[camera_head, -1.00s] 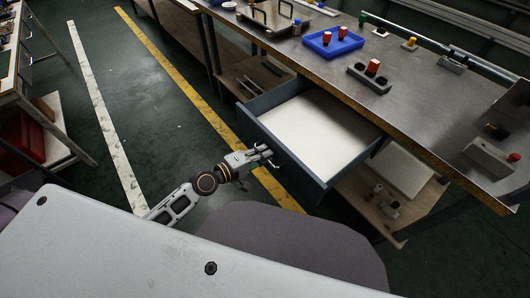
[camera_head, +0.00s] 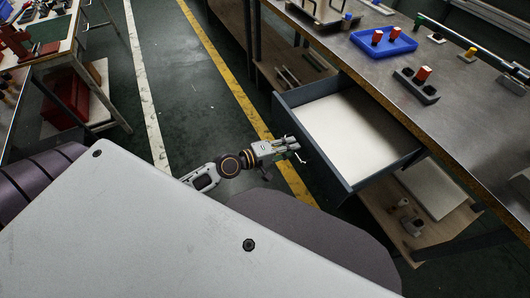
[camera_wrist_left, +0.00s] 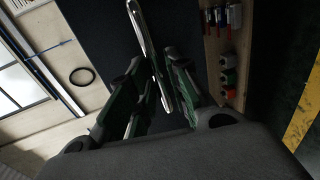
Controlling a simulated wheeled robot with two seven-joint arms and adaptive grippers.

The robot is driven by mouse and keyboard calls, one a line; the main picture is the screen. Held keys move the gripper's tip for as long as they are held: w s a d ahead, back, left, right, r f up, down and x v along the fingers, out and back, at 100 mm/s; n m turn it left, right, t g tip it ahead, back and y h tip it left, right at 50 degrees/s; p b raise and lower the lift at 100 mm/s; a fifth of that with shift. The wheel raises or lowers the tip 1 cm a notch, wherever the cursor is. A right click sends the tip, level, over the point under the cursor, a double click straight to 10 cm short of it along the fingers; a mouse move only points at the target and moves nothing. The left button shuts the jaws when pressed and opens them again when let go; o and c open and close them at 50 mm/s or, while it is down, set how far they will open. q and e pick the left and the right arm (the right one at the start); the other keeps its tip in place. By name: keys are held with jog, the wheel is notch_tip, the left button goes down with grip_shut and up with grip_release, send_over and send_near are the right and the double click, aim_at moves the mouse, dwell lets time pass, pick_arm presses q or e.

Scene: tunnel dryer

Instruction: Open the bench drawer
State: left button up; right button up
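The bench drawer (camera_head: 312,142) is pulled well out from under the bench top. It has a dark blue-grey frame and a bare white bottom (camera_head: 350,125), and it looks empty. My left gripper (camera_head: 290,147) is at the drawer's front face, by its handle (camera_head: 302,157). In the left wrist view, the thin metal handle (camera_wrist_left: 143,28) runs between the two green-sided fingers of my left gripper (camera_wrist_left: 153,75). The fingers are close on both sides of it and look shut on it. My right gripper is not in view.
The bench top (camera_head: 465,110) holds a blue tray (camera_head: 385,48) with red pieces and a grey block (camera_head: 417,88). A lower shelf (camera_head: 420,225) with small parts is beneath the drawer. Dark floor with a yellow line (camera_head: 237,85) is clear to the left.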

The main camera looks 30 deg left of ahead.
pick_arm(q)
jog(key=v, duration=1.1)
dwell(1.1)
jog(key=shift+s, duration=0.1)
dwell(0.5)
